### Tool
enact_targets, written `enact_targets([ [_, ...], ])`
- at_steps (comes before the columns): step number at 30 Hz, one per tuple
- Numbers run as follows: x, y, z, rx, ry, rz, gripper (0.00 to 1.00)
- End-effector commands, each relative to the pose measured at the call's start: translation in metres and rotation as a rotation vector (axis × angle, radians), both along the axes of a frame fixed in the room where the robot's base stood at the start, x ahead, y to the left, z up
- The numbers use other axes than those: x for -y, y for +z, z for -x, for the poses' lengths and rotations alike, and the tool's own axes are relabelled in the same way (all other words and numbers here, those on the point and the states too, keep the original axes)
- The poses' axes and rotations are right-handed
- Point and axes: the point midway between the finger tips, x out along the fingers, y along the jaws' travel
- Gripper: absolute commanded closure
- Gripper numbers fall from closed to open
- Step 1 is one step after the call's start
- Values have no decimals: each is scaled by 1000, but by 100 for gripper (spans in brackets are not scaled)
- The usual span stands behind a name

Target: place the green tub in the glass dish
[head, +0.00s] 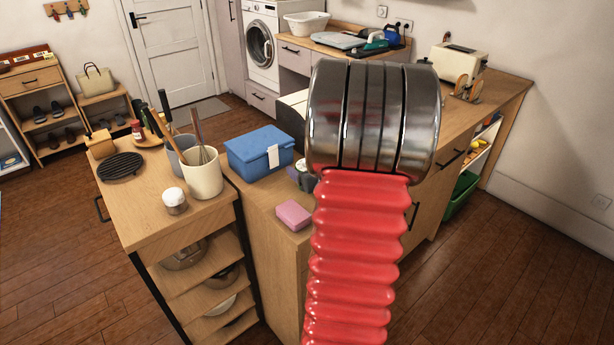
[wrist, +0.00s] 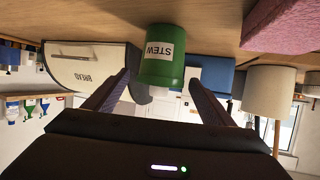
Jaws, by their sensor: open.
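The green tub (wrist: 163,70) with a white STEW label stands on the wooden counter in the wrist view, which is upside down. My gripper (wrist: 159,80) is open, with one dark finger to each side of the tub in the picture. Whether either finger touches the tub I cannot tell. In the head view my red, ribbed arm hides most of that spot; only a small bit of a pale-topped object shows at the arm's left edge. I cannot make out the glass dish in either view.
A pink block (head: 293,214) lies near the counter's front edge, left of my arm. A blue box (head: 259,151) and a cream utensil crock (head: 202,173) stand farther left. The bread bin (wrist: 88,75) is behind the tub. A toaster (head: 458,61) stands on the right-hand counter.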

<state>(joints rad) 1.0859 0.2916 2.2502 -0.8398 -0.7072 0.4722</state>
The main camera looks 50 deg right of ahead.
Motion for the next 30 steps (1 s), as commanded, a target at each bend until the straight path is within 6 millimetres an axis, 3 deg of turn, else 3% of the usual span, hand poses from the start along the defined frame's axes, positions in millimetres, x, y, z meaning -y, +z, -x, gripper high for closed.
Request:
enact_targets([
  [8,3,-3,-5,0,1,0,23],
  [21,23,-20,-40,0,1,0,23],
  [30,24,-21,-41,0,0,0,23],
])
